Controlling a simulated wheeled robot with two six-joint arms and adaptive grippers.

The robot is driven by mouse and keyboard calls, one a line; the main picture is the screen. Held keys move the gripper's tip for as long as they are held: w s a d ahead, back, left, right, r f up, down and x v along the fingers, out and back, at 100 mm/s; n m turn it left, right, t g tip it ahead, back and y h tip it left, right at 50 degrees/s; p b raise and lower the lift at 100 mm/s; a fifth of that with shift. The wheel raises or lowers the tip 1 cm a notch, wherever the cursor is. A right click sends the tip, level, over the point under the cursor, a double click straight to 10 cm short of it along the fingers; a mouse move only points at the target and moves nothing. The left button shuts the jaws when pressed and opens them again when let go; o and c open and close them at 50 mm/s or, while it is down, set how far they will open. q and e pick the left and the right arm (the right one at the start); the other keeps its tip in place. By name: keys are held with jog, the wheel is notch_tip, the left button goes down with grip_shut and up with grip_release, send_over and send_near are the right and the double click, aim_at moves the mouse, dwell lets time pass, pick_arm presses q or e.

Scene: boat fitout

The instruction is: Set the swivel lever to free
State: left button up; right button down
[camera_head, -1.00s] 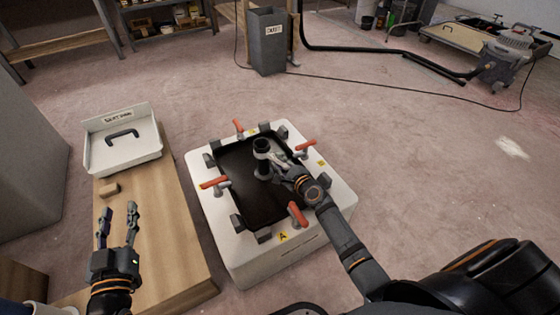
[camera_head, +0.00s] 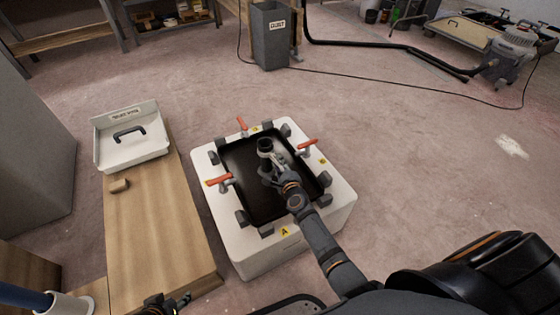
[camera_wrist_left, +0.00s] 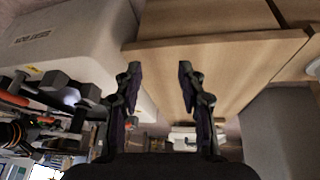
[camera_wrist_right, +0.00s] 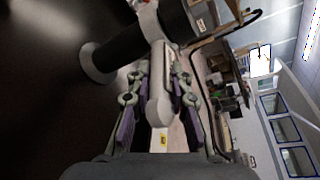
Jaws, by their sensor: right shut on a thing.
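A black tube with a grey foot (camera_head: 265,145) stands on the dark panel inside the white frame. It also shows in the right wrist view (camera_wrist_right: 118,48). My right gripper (camera_head: 274,172) is beside the tube, low over the panel. In the right wrist view its fingers (camera_wrist_right: 161,78) are closed around a pale grey rounded lever (camera_wrist_right: 160,100), which looks like the swivel lever. Any marking for free is not readable. My left gripper (camera_head: 178,303) is at the bottom edge of the head view. In the left wrist view it (camera_wrist_left: 160,85) is open and empty.
The white frame (camera_head: 235,245) carries orange-handled clamps (camera_head: 220,180) and grey blocks around its opening. A grey bin (camera_head: 270,45) stands behind.

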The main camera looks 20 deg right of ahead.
jog(key=shift+a+r+m+h+p, duration=0.1)
jog(key=shift+a+m+h+p, duration=0.2)
jog(key=shift+m+h+p, duration=0.25)
pick_arm(q)
jog(key=shift+s+a+r+g+p, duration=0.3)
jog(key=shift+s+r+g, duration=0.4)
jog(key=shift+g, duration=0.1)
pick_arm(e)
jog(key=shift+s+a+m+h, duration=0.15)
jog(key=shift+a+m+h, duration=0.2)
jog(key=shift+h, duration=0.3)
jog(key=c, duration=1.2)
grip_release()
pick_arm(q)
jog(key=shift+s, duration=0.1)
pick_arm(e)
notch_tip(320, 180, up, 10)
